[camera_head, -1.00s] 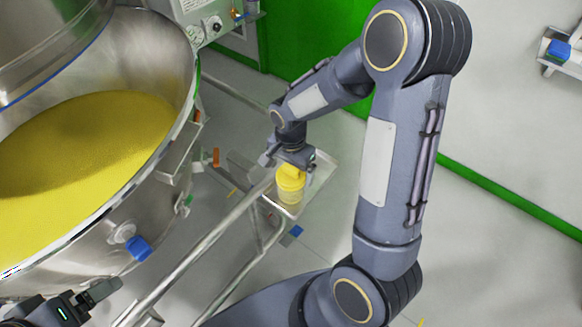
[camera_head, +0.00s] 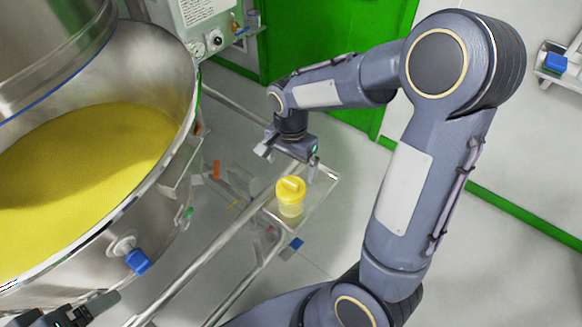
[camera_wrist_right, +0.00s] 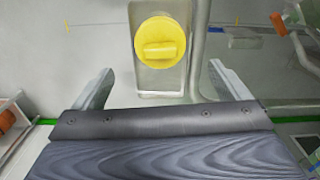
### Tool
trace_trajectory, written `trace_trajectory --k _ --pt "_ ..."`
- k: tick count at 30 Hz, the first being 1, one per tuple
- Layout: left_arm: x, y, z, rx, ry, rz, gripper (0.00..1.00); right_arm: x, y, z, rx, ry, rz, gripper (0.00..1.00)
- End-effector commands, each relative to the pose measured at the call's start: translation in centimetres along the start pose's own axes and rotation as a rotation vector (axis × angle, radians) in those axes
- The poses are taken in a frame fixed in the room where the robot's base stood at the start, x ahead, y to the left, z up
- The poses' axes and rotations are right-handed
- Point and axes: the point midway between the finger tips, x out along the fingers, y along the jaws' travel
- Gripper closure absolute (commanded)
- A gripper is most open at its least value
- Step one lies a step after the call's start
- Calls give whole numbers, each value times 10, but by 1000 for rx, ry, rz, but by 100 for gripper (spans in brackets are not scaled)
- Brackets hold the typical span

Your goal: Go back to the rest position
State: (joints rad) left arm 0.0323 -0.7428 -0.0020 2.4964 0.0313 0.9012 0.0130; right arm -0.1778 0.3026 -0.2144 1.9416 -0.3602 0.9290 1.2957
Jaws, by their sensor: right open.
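My right gripper (camera_head: 287,157) is open and empty, just above and behind a jar with a yellow lid (camera_head: 290,189). The jar stands upright on a small metal tray (camera_head: 322,188) fixed by the rail. In the right wrist view the yellow lid (camera_wrist_right: 160,42) lies ahead of the two spread fingers (camera_wrist_right: 158,88), with nothing between them. My left gripper (camera_head: 88,308) shows only in part at the bottom left edge, and its fingers are not clear enough to tell their state.
A large steel bowl (camera_head: 160,85) full of yellow powder fills the left side, with a blue-capped port (camera_head: 138,261). Metal rails (camera_head: 215,245) run beside it. A green door (camera_head: 330,40) stands behind. A wall shelf with a blue item (camera_head: 556,62) is at the upper right.

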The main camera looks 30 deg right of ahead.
Motion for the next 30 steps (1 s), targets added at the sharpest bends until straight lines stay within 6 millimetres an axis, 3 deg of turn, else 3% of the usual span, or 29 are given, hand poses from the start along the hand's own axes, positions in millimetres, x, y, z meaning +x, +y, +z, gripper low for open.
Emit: trace_trajectory --k 10,14,20,24,30 --pt "0 0 0 0 0 0 17 0 0 0 -2 0 -1 4" --pt "0 0 0 0 0 0 17 -11 8 4 -42 -14 -36 4" --pt "0 0 0 0 0 0 17 -56 50 30 -279 -45 -223 4" --pt "0 0 0 0 0 0 17 -81 86 60 -510 0 -382 4" --pt "0 0 0 0 0 0 17 -93 120 96 -784 131 -531 4"
